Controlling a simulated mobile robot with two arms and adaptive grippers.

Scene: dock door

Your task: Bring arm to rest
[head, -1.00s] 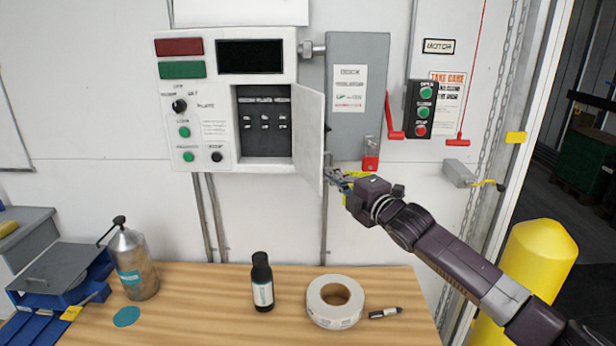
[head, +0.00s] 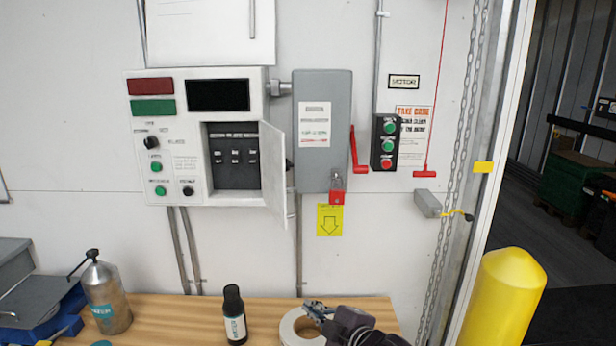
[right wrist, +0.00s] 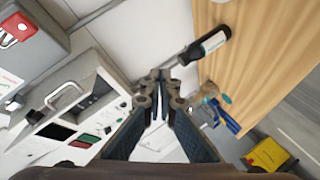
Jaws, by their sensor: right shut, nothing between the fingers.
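My right gripper (head: 318,312) is low in the head view, in front of the roll of tape on the bench, and it hides part of the roll. Its fingers are shut with nothing between them. In the right wrist view the closed fingertips (right wrist: 160,76) point toward the wall and bench, with the black bottle (right wrist: 208,45) beyond them. My left gripper is not in view.
The wooden bench (head: 180,309) holds a metal can (head: 107,295), a black bottle (head: 234,315) and a tape roll (head: 292,330). The control panel door (head: 273,175) stands open beside the grey switch box (head: 323,130). A yellow bollard (head: 507,296) stands right.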

